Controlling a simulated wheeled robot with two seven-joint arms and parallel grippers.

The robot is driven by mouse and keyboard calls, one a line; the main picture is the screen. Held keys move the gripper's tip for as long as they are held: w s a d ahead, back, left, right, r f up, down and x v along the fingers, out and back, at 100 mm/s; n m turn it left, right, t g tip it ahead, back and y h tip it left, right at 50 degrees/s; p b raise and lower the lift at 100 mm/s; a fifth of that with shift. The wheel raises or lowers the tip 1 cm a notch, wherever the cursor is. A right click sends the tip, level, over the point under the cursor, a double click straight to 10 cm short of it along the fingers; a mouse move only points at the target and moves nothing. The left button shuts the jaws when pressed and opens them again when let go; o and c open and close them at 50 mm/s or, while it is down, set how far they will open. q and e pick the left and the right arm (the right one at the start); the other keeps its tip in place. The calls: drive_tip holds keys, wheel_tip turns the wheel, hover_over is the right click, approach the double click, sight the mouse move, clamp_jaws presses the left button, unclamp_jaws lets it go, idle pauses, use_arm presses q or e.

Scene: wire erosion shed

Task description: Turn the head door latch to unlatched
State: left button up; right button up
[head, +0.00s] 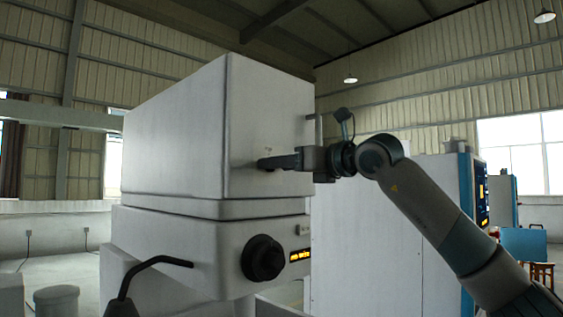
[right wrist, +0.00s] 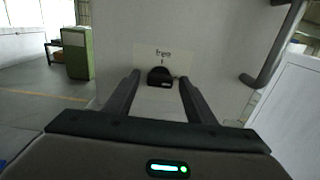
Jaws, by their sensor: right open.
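The head door latch (right wrist: 160,77) is a small black knob on the pale face of the machine head (head: 185,135). In the right wrist view a pale label (right wrist: 163,54) above it reads "free", with a short mark under the word. My right gripper (right wrist: 160,82) is open, with one finger on each side of the latch; I cannot tell whether they touch it. In the head view my right gripper (head: 268,163) reaches in from the right to the machine's face, and hides most of the latch there. My left gripper is not in view.
A grey bar handle (right wrist: 272,60) stands out right of the latch. A green cabinet (right wrist: 77,52) stands at the left on open floor.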

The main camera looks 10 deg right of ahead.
drive_tip(key=shift+c, duration=0.6)
drive_tip(key=c, duration=0.9)
drive_tip(key=shift+n, duration=0.4)
drive_tip(key=shift+n+b, duration=0.65)
drive_tip(key=shift+n, duration=7.85)
